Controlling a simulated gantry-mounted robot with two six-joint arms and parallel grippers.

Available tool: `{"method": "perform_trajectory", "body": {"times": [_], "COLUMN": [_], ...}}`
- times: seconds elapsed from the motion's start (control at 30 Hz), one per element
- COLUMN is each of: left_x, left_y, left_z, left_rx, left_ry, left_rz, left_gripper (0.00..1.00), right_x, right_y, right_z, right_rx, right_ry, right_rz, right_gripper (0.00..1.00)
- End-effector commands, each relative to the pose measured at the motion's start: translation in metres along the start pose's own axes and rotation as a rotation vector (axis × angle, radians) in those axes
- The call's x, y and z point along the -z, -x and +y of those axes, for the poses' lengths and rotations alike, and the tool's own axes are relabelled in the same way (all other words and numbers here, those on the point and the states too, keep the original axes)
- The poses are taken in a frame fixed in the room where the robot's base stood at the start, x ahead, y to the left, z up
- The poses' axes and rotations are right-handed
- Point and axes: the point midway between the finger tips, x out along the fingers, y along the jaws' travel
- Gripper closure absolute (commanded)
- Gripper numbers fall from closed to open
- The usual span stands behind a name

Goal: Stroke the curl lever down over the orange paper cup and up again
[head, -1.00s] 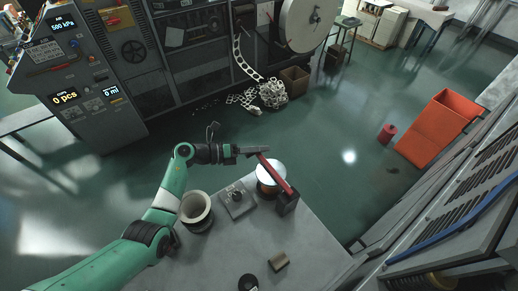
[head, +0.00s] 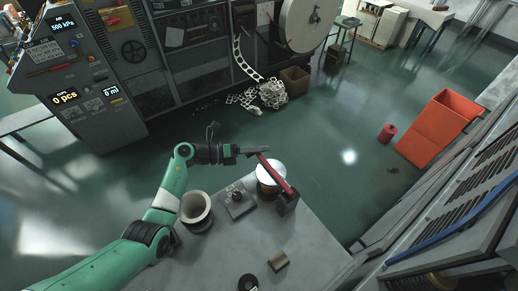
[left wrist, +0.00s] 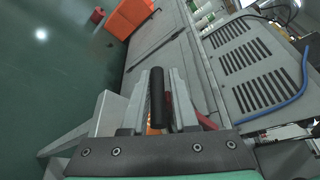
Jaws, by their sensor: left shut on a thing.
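The curl lever (head: 276,174) is a red bar that slopes from a dark pivot block (head: 287,204) at the table's right edge up to my left gripper (head: 264,150). My left gripper is shut on the lever's black handle, which shows between its fingers in the left wrist view (left wrist: 157,97). A pale round disc (head: 267,167) lies under the bar. The orange paper cup (head: 266,189) shows only as a thin orange band below the disc. A bit of orange also shows beside the handle in the left wrist view. My right gripper is not in view.
On the grey table (head: 235,245) stand a cream round pot (head: 196,208), a small plate with a black knob (head: 237,198), a brown cylinder (head: 278,262) and a black ring (head: 248,283). A grey vented machine (head: 450,225) stands to the right.

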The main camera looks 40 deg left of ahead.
Motion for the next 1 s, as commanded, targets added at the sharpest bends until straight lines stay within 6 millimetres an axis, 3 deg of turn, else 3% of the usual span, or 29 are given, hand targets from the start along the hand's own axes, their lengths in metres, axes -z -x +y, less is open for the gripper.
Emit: {"method": "perform_trajectory", "body": {"times": [0.73, 1.0], "left_x": [-0.002, -0.008], "left_y": [0.001, 0.004], "left_z": [-0.003, -0.014], "left_rx": [-0.009, -0.028], "left_ry": [-0.020, -0.068], "left_rz": [0.001, 0.001], "left_gripper": [1.00, 1.00], "right_x": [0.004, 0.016], "right_y": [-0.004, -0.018], "right_z": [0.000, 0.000], "right_rx": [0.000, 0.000], "right_ry": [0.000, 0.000], "right_rz": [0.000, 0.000], "right_gripper": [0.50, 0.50]}}
